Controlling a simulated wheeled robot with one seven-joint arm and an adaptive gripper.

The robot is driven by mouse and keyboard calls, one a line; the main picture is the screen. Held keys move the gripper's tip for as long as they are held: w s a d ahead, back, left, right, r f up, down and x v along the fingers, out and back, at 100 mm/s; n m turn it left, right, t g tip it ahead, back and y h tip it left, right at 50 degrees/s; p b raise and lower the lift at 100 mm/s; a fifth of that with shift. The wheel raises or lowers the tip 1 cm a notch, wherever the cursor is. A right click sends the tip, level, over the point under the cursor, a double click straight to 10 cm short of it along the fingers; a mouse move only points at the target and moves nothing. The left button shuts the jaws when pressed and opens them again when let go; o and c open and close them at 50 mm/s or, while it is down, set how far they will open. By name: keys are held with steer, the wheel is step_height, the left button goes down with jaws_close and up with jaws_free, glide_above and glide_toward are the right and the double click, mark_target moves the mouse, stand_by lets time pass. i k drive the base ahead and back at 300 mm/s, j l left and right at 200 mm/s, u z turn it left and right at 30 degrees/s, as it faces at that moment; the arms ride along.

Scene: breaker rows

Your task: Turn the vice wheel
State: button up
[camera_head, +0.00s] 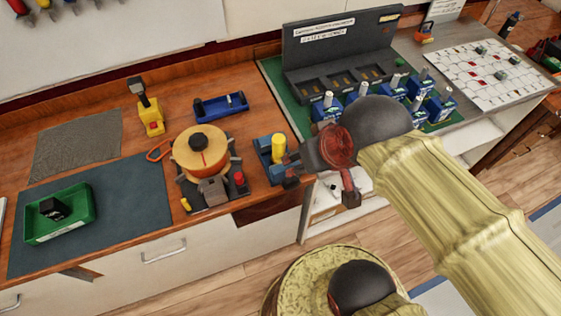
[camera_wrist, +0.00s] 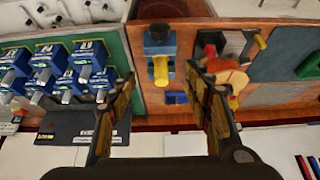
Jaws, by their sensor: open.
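A round tan wheel (camera_head: 200,152) with a black hub and a red mark sits on a dark grey base at the front of the wooden bench; I take it to be the vice wheel. It also shows in the wrist view as an orange shape (camera_wrist: 230,80), partly hidden by a finger of my gripper. My gripper (camera_head: 322,184) is to the right of the wheel, apart from it. In the wrist view my gripper (camera_wrist: 160,82) is open, with nothing held between its fingers.
A blue block with a yellow cylinder (camera_head: 278,148) stands between wheel and gripper. Several blue breakers (camera_head: 392,88) stand on the green mat at right. A yellow tool (camera_head: 150,118) and blue tray (camera_head: 221,106) lie behind the wheel. A green tray (camera_head: 82,228) sits left.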

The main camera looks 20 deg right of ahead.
mark_target(291, 183)
steer(key=k+l+z, duration=0.1)
steer(key=k+z, duration=0.15)
steer(key=k, duration=0.35)
steer(key=k+l+z, duration=0.3)
steer(key=k, duration=0.25)
steer(key=j, duration=0.1)
